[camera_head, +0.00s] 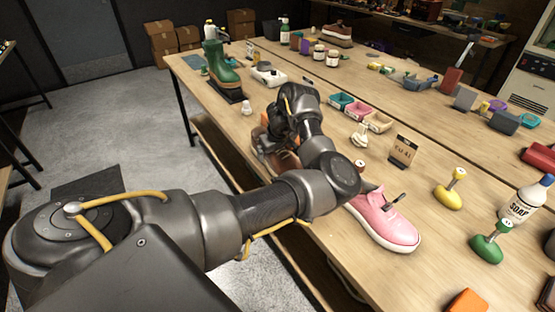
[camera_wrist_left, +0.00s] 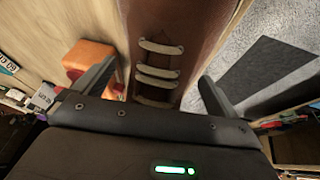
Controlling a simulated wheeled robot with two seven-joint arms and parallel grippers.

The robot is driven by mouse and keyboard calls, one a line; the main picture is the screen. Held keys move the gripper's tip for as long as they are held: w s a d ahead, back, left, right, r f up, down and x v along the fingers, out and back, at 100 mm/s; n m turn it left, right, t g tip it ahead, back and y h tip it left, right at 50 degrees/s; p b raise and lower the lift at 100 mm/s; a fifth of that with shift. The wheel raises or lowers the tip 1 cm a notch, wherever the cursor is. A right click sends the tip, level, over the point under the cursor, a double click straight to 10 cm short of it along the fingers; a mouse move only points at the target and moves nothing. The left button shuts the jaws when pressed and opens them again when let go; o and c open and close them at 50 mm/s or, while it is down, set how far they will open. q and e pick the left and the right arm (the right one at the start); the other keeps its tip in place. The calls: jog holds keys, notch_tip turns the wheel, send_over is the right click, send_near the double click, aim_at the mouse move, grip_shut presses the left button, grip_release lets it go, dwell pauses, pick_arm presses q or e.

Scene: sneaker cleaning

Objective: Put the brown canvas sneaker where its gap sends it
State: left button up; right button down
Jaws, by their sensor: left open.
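The brown sneaker (camera_head: 284,160) lies on the near edge of the table, mostly hidden behind my left arm in the head view. In the left wrist view the brown sneaker (camera_wrist_left: 180,25) shows its brown upper and several pale laces, between the finger lines. My left gripper (camera_head: 281,130) is above it, pointing down. In the left wrist view the left gripper (camera_wrist_left: 152,88) is open, one finger on each side of the shoe; contact cannot be told. The sneaker's gap is not readable here. My right gripper is not in view.
A pink sneaker (camera_head: 378,217) sits nearer on the table edge. A small card sign (camera_head: 404,150) stands behind it. A green boot (camera_head: 222,68) stands on a dark base farther off. Small trays (camera_head: 357,109) lie beyond my wrist. An orange block (camera_wrist_left: 92,58) is beside the brown sneaker.

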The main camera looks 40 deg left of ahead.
pick_arm(q)
jog(key=shift+d, duration=0.1)
jog(key=c, duration=1.4)
notch_tip(320, 180, up, 10)
jog(key=shift+r+p, duration=0.1)
jog(key=shift+p, duration=0.35)
